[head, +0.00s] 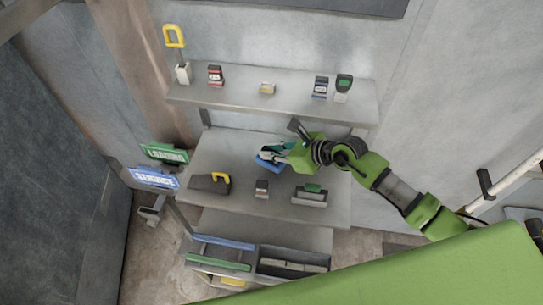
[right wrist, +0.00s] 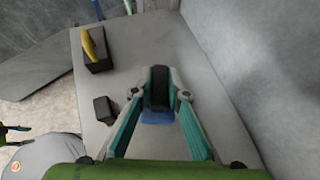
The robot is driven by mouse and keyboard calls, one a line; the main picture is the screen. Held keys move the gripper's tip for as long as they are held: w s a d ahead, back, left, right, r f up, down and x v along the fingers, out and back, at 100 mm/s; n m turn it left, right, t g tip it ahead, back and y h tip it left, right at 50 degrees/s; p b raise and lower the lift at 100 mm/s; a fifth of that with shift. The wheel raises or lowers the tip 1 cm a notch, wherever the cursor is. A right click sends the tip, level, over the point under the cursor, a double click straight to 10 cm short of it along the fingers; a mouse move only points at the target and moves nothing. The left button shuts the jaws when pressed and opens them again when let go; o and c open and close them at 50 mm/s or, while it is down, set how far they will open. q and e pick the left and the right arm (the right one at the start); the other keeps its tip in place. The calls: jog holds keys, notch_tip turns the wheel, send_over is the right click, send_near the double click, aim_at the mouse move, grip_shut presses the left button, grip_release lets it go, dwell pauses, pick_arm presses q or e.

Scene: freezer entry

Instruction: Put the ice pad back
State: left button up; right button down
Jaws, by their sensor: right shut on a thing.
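A blue pad (head: 268,164), which I take to be the ice pad, is at the middle shelf (head: 235,148), towards its back right. My right gripper (head: 270,155) reaches in from the right and is shut on it. In the right wrist view, the two teal fingers (right wrist: 158,92) close around a dark upright part, with the blue pad (right wrist: 157,117) showing below it. I cannot tell whether the pad touches the shelf.
The upper shelf (head: 240,92) carries several small items. Green and blue signs (head: 155,178) stick out left. Bins (head: 290,264) sit below.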

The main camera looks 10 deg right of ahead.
notch_tip(320, 180, down, 4)
jog(key=shift+w, duration=0.15)
jog(key=shift+w+d+f, duration=0.1)
jog(key=shift+w+f, duration=0.05)
jog(key=shift+w, duration=0.1)
jog(key=shift+w+f, duration=0.1)
jog(key=shift+f, duration=0.2)
jog(key=c, duration=2)
grip_release()
jog(key=shift+r, duration=0.1)
jog(key=shift+r, duration=0.1)
